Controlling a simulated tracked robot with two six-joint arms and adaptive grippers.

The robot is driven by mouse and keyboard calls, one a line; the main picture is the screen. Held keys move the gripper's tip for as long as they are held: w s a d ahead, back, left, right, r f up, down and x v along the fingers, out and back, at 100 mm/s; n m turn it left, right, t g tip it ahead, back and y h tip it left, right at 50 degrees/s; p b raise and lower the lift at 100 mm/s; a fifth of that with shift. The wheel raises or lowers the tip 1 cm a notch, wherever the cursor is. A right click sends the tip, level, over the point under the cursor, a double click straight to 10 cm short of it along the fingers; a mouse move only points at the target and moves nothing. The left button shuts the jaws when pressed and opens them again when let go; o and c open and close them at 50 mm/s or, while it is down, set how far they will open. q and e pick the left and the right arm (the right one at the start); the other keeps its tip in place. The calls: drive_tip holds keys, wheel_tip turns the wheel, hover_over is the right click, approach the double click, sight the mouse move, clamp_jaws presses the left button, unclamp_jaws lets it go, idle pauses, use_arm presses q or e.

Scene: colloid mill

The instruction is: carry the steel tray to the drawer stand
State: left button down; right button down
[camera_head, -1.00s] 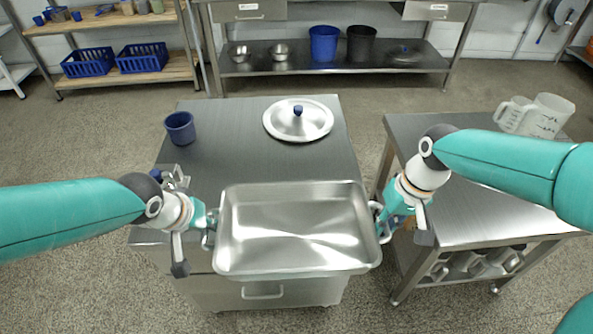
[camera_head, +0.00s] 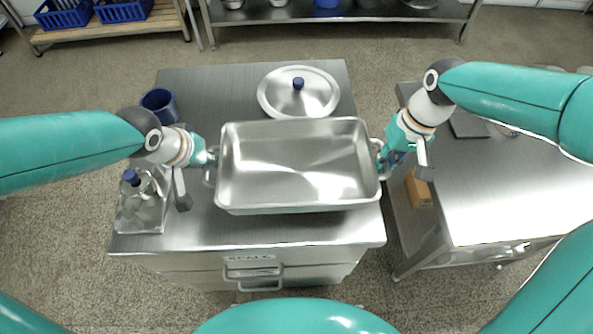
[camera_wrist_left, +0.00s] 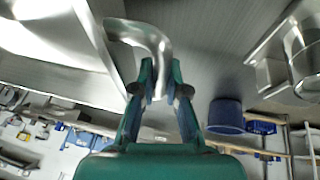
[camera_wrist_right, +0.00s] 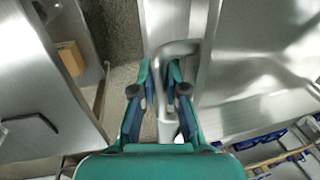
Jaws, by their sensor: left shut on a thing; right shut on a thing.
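The steel tray (camera_head: 297,170) is rectangular, shallow and empty. In the head view it is over the steel top of the drawer stand (camera_head: 300,228); I cannot tell whether it touches the top. My left gripper (camera_head: 210,165) is shut on the tray's left handle, which shows as a bent bar (camera_wrist_left: 150,40) in the left wrist view. My right gripper (camera_head: 383,160) is shut on the right handle, which shows as a bar (camera_wrist_right: 172,52) in the right wrist view. The tray looks roughly level between both grippers.
A round steel lid (camera_head: 298,92) with a blue knob lies behind the tray. A blue cup (camera_head: 160,103) stands at the back left, and a clear bottle (camera_head: 140,205) with a blue cap at the front left. A second steel table (camera_head: 500,190) stands at the right, across a gap.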

use_arm(q)
drive_tip(key=shift+w+a, duration=0.1)
drive_tip(key=shift+a, duration=0.05)
use_arm(e)
drive_tip(key=shift+w+d, duration=0.1)
drive_tip(key=shift+w, duration=0.05)
use_arm(q)
drive_tip(key=shift+r, duration=0.1)
use_arm(e)
drive_tip(key=shift+r, duration=0.1)
use_arm(q)
drive_tip(key=shift+a, duration=0.1)
